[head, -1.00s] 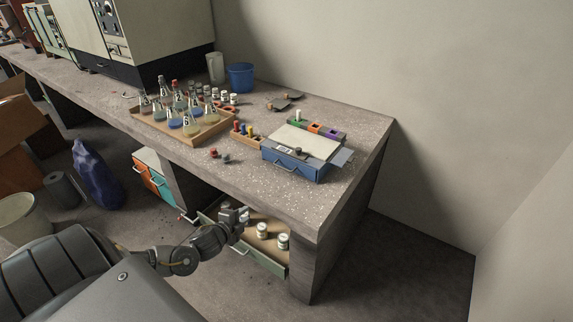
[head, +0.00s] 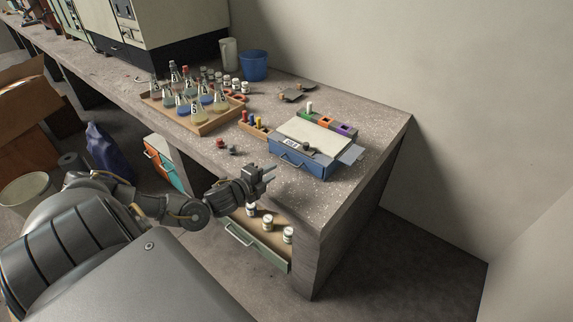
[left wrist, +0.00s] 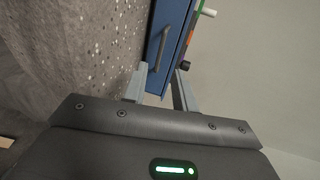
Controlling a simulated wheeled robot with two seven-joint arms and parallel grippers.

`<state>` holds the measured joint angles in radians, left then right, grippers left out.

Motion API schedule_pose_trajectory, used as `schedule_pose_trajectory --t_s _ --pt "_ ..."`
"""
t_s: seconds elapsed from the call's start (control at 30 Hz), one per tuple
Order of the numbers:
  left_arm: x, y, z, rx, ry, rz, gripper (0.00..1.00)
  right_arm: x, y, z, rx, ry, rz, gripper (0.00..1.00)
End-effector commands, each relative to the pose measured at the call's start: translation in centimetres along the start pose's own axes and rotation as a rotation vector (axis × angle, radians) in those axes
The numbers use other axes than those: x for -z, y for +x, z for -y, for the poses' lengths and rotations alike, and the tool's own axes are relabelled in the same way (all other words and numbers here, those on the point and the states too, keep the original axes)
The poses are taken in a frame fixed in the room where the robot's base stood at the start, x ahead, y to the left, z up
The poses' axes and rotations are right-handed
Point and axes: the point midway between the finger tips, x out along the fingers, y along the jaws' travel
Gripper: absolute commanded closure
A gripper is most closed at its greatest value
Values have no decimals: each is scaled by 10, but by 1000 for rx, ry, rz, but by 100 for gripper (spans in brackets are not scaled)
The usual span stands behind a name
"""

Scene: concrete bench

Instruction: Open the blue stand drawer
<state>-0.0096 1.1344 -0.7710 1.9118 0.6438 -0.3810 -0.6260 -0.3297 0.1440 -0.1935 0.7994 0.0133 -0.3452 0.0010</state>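The blue stand (head: 300,167) with a white top plate sits near the right front of the bench; its drawer front faces the bench's front edge and looks shut. Its grey handle (head: 290,160) runs along that front. In the left wrist view the blue drawer front (left wrist: 173,38) and handle (left wrist: 162,48) show just beyond my fingers. My left gripper (head: 270,174) is at the bench's front edge, left of and slightly below the stand; its fingers (left wrist: 158,88) are apart with nothing between them. My right gripper is not in view.
A green drawer (head: 258,250) below the bench stands open with several white jars inside. A wooden tray of flasks (head: 200,128), a block with coloured vials (head: 256,130) and a blue bucket (head: 254,66) stand left of the blue stand.

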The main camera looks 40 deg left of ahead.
Motion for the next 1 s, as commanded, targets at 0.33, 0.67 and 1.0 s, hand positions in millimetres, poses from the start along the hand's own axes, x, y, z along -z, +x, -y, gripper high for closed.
schedule_pose_trajectory --t_s 0.33,0.67,1.0 --pt "1 64 1 3 0 -1 72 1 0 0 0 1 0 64" --pt "2 82 1 1 -1 -4 72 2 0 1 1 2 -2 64" --pt "3 82 1 1 0 -4 93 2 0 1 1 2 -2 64"
